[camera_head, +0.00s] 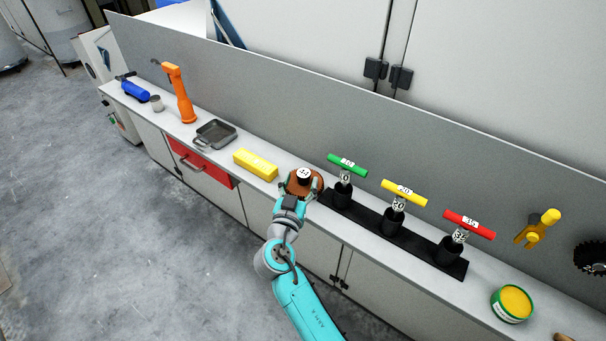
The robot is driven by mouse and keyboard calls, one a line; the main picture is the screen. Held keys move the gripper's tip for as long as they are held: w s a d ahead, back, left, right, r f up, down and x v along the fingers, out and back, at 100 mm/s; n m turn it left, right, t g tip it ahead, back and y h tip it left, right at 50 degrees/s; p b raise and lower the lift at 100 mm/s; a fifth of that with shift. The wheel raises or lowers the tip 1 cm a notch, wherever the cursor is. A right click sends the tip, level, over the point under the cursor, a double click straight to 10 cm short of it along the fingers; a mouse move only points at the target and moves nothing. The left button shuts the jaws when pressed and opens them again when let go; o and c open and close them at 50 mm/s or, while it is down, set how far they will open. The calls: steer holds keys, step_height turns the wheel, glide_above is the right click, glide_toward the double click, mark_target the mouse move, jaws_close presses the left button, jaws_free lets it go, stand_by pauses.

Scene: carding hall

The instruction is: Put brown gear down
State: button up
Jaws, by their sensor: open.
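The brown gear (292,186) is on or just above the white counter, between a yellow block and the black tool rack. The fingers are open. My wrist hides the gear's near side, and I cannot tell whether its underside touches the counter.
The yellow block (256,165) is close on the left. The black rack (421,246) holds green, yellow and red T-handled tools on the right. A grey tray (215,134), orange tool (179,93) and green tin (511,304) also stand on the counter (482,283). A grey panel (290,105) rises behind.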

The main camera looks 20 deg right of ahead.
steer(key=v, duration=0.7)
steer(key=shift+o, duration=0.5)
steer(key=shift+s+a, duration=0.25)
steer(key=shift+s, duration=0.1)
steer(key=w+d+n+y, duration=0.1)
steer(key=d, duration=0.1)
steer(key=w+d+n+t+y, duration=0.1)
steer(key=w+d+y, duration=0.1)
steer(key=shift+w+t, duration=0.2)
steer(key=shift+t, duration=0.1)
steer(key=shift+f+x, duration=0.1)
steer(key=shift+x, duration=1.35)
steer(key=shift+f+x, duration=0.15)
steer(key=shift+x, duration=1.35)
steer(key=shift+a, duration=0.1)
jaws_close()
